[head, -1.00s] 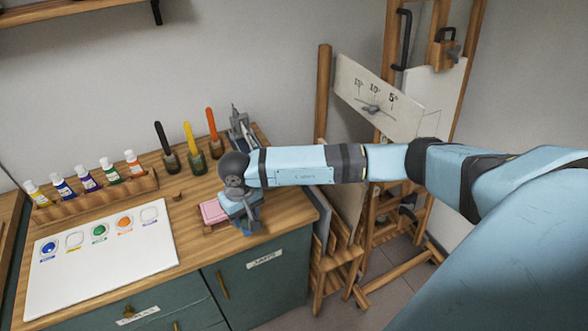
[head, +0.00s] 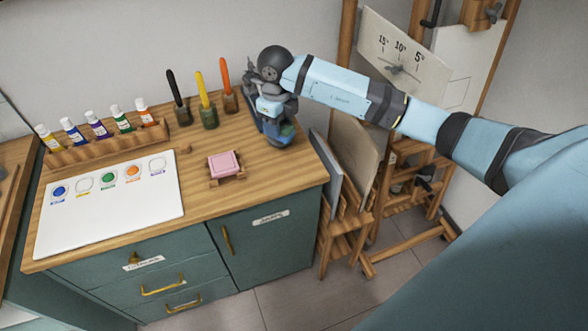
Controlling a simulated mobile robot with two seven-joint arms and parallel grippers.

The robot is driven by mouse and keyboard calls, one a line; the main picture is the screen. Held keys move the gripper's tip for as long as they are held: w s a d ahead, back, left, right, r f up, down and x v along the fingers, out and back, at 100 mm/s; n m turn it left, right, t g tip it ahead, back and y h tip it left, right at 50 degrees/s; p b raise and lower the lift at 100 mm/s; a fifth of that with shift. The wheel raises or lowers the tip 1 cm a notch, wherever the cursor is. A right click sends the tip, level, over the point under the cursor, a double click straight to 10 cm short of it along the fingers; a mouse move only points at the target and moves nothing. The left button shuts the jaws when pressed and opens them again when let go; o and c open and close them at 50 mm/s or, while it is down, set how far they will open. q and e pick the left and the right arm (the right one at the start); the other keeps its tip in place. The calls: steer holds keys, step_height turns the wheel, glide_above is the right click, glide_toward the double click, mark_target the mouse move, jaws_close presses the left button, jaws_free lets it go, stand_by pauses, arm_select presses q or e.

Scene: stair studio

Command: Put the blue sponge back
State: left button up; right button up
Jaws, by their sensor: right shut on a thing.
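My right gripper (head: 280,138) points down over the back right of the wooden worktop. It is shut on the blue sponge (head: 288,130), of which only a small blue patch shows between the dark fingers. Whether the sponge touches the worktop or is held just above it I cannot tell. A pink sponge (head: 224,163) lies on a small wooden rest (head: 228,181) to the left of and nearer than the gripper. My left gripper is not in view.
Brushes in jars (head: 205,110) stand left of the gripper. A paint-tube rack (head: 108,142) and a white palette board (head: 110,215) take up the left. An easel (head: 400,190) stands right of the cabinet (head: 265,245). The worktop's front right is bare.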

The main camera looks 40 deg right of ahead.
mark_target(294, 167)
steer(key=d+r+m+b, duration=0.1)
steer(key=d+r+m, duration=0.3)
steer(key=m, duration=1.2)
steer(key=f, duration=0.6)
steer(key=f+p, duration=0.1)
steer(key=f, duration=0.6)
steer(key=d+f, duration=0.1)
steer(key=f, duration=0.6)
steer(key=shift+w+p, duration=0.2)
steer(key=shift+p, duration=0.1)
steer(key=shift+f, duration=0.4)
steer(key=shift+f, duration=0.15)
steer(key=o, duration=0.9)
steer(key=shift+c, duration=0.2)
